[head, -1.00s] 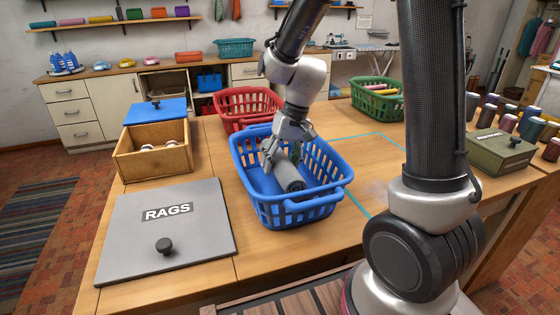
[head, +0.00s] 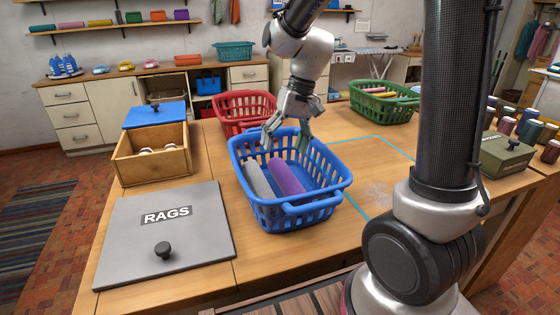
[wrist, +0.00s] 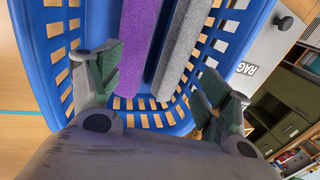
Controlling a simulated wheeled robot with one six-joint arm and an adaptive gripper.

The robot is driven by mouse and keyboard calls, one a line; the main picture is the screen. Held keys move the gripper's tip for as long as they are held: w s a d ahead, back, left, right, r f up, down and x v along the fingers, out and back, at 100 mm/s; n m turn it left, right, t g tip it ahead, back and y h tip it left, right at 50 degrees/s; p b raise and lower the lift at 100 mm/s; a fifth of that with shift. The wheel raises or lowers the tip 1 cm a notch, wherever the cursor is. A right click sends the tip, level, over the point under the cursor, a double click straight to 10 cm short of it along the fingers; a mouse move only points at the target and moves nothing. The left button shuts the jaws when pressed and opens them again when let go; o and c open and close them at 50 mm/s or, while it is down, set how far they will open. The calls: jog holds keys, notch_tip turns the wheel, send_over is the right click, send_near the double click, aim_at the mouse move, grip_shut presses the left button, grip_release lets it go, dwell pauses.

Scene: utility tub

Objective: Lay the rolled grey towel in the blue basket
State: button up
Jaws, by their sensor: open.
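The blue basket (head: 318,205) stands on the wooden table, and its wall also shows in the wrist view (wrist: 38,60). The rolled grey towel (head: 257,180) lies inside it, along the left side in the head view; it also shows in the wrist view (wrist: 188,45). A purple rolled towel (head: 287,177) lies in the basket to the right of the grey one, and shows in the wrist view (wrist: 147,45). My gripper (head: 286,146) is open and empty above the back part of the basket. Its two fingers are spread in the wrist view (wrist: 160,85), apart from both towels.
A red basket (head: 242,106) stands behind, a green basket (head: 396,104) at the back right. A wooden box (head: 124,166) and a grey lid marked RAGS (head: 206,235) lie to the left. A green-grey box (head: 497,152) and several spools stand at the right.

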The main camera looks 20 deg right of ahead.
jog(key=v, duration=0.6)
jog(key=s+d+r+t+h, duration=0.1)
jog(key=s+d+t, duration=0.1)
jog(key=s+d, duration=0.3)
jog(key=s+d+r+t+h, duration=0.2)
jog(key=s+d, duration=0.4)
jog(key=s, duration=0.8)
jog(key=shift+d+r, duration=0.2)
jog(key=shift+d, duration=0.05)
